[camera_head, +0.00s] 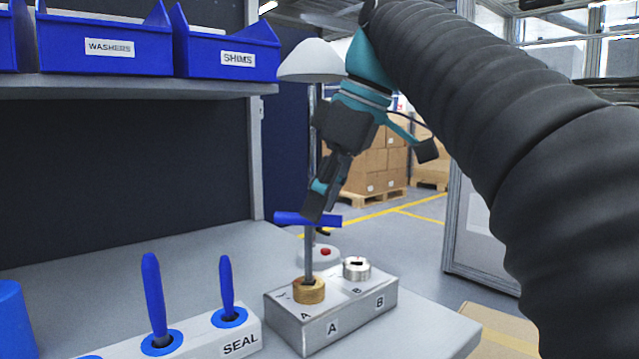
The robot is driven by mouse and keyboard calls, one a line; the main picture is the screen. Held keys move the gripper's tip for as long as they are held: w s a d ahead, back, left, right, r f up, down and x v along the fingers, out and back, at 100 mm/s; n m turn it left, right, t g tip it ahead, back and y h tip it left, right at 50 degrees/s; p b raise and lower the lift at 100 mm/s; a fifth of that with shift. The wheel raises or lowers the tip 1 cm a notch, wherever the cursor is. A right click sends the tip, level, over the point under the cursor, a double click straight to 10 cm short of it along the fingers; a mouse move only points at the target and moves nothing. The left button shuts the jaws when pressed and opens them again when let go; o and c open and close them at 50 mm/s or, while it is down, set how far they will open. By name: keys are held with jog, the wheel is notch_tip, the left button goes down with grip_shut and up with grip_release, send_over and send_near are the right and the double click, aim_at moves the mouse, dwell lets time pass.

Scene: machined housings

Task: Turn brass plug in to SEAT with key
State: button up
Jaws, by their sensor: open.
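The brass plug (311,293) sits at position A on a grey metal housing (345,318) with A and B labels on its front. A key (308,250) stands upright with its grey shaft down at the brass plug. Its blue crossbar handle (290,218) is at the top. My gripper (322,207) is open and points down at the handle, with its fingers overlapping the bar in this view. I cannot tell whether the fingers touch it. The key's tip is hidden in the plug. The SEAT mark cannot be read.
A silver plug (357,269) sits at B. A white rack (240,342) labelled SEAL holds blue-handled tools (227,285) at front left. Blue bins (225,52) sit on a shelf. The bench's left middle is clear.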

aim_at(308, 226)
jog(key=shift+a+b+x, duration=0.2)
jog(key=shift+b+x, duration=0.5)
jog(key=shift+x, duration=2.8)
jog(key=shift+s, duration=0.1)
jog(key=shift+c, duration=0.2)
grip_shut()
jog(key=shift+m+t+h, duration=0.3)
jog(key=shift+m+t, duration=0.2)
jog(key=shift+m, duration=0.9)
